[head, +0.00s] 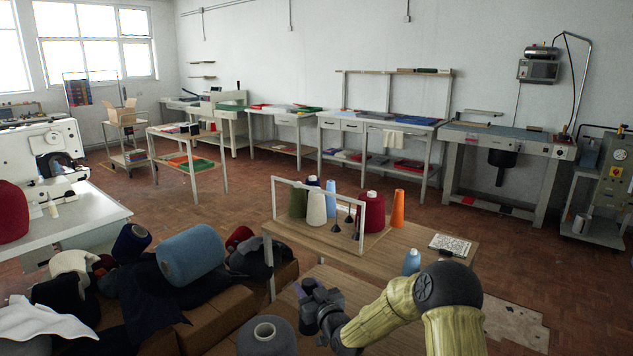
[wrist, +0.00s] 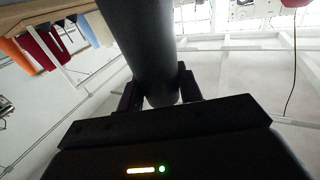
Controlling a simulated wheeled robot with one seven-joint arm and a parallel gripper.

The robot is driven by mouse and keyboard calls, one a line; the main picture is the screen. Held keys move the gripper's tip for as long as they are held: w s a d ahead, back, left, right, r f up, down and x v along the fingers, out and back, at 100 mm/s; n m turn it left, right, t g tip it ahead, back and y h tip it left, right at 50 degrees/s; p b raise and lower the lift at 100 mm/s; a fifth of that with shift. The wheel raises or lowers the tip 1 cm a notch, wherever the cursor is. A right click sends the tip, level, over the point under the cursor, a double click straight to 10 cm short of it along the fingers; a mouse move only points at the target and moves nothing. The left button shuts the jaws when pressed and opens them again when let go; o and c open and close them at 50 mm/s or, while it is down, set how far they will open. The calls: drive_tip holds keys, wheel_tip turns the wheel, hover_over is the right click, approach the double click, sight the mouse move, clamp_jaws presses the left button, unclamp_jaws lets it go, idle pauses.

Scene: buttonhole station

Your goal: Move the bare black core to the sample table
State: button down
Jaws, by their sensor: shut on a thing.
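In the wrist view a plain dark core (wrist: 140,40), a smooth cylinder with no thread on it, sits between the two fingers of my gripper (wrist: 160,92). The gripper is shut on it, and its far end runs out of the top of the picture. No label shows which table is the sample table.
The wooden table bears a white frame (head: 330,193), a dark red cone (head: 371,212), an orange cone (head: 397,210), other cones and a printed card (head: 450,244). A grey cone (head: 266,336) stands close left of my gripper. Boxes with a blue spool (head: 192,256) and cloth lie further left.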

drive_tip(key=s+d+f+m+t+h+b, duration=0.15)
drive_tip(key=s+d+f+h+b, duration=0.35)
drive_tip(key=f, duration=0.7)
drive_tip(key=s+d+f+m+b, duration=0.2)
drive_tip(key=s+d+f+b, duration=0.3)
drive_tip(key=f, duration=0.7)
drive_tip(key=s+d+f+m+t+h+b, duration=0.1)
drive_tip(key=s+d+f+m+h+b, duration=0.15)
drive_tip(key=d+f, duration=0.7)
drive_tip(key=s+a+r+p, duration=0.1)
drive_tip(key=s+r+p, duration=0.1)
drive_tip(key=r+p, duration=1.4)
drive_tip(key=s+a+r+p, duration=0.1)
drive_tip(key=s+r+p, duration=0.2)
drive_tip(key=r+p, duration=1.2)
drive_tip(key=shift+s+r+n+h+p, duration=0.3)
drive_tip(key=shift+r+h+p, duration=0.05)
drive_tip(key=shift+r, duration=0.1)
drive_tip(key=shift+f+g, duration=0.1)
drive_tip(key=shift+g, duration=0.15)
drive_tip(key=s+f, duration=0.4)
drive_tip(key=f, duration=0.1)
drive_tip(key=shift+s+f, duration=0.15)
drive_tip(key=shift+s, duration=0.05)
drive_tip(key=shift+a, duration=0.15)
